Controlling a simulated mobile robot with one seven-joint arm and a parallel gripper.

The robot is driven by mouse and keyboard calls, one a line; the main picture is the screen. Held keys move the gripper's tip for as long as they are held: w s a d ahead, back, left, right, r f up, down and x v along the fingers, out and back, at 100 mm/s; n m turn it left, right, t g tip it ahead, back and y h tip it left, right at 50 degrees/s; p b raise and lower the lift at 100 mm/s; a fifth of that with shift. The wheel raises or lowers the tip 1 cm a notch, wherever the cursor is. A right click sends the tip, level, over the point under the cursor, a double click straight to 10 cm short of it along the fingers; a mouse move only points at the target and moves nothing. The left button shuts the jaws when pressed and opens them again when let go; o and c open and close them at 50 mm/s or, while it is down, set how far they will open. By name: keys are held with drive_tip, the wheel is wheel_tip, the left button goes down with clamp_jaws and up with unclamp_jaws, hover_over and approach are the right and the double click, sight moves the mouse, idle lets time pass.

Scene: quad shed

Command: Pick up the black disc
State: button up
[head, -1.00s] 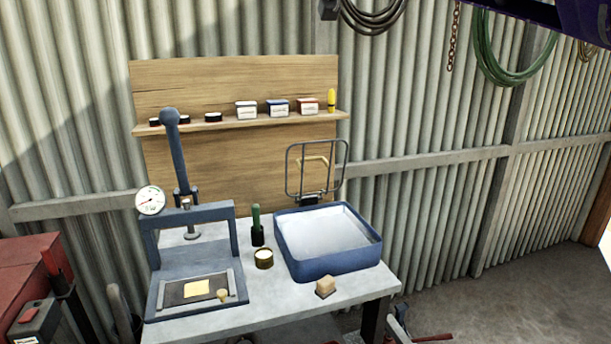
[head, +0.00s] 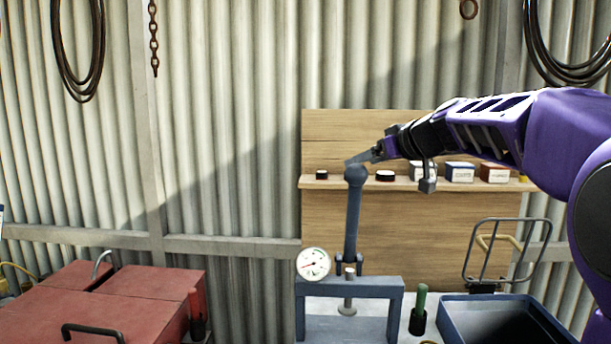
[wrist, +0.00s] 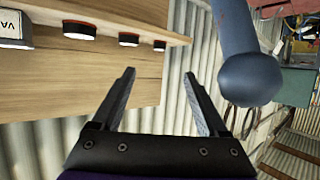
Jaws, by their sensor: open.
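Three small black discs stand on the wooden shelf. In the wrist view they run along the upper left: a larger one (wrist: 78,30), a middle one (wrist: 128,40) and the farthest (wrist: 159,46). The head view shows one disc (head: 321,175) left of the press lever and another (head: 385,175) right of it; the third is hidden, probably behind the lever's ball. I cannot tell which disc is meant. My gripper (wrist: 160,74) is open and empty, its fingers apart from the discs. In the head view my gripper (head: 390,171) is in front of the shelf.
The press lever's round blue-grey knob (wrist: 252,78) is close to the right finger in the wrist view. A gauge (head: 313,264), a blue basin (head: 452,316) and a red chest (head: 160,290) are lower down.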

drive_tip(key=p, duration=0.3)
approach(323, 172)
drive_tip(key=x, duration=0.4)
drive_tip(key=shift+s+f, duration=0.1)
drive_tip(key=shift+f, duration=0.1)
drive_tip(key=x, duration=0.1)
drive_tip(key=p+x, duration=0.2)
drive_tip(key=x, duration=0.1)
drive_tip(key=shift+w+r, duration=0.2)
drive_tip(key=shift+r, duration=0.05)
drive_tip(key=shift+w+a+f+p, duration=0.3)
drive_tip(key=shift+w, duration=0.1)
clamp_jaws()
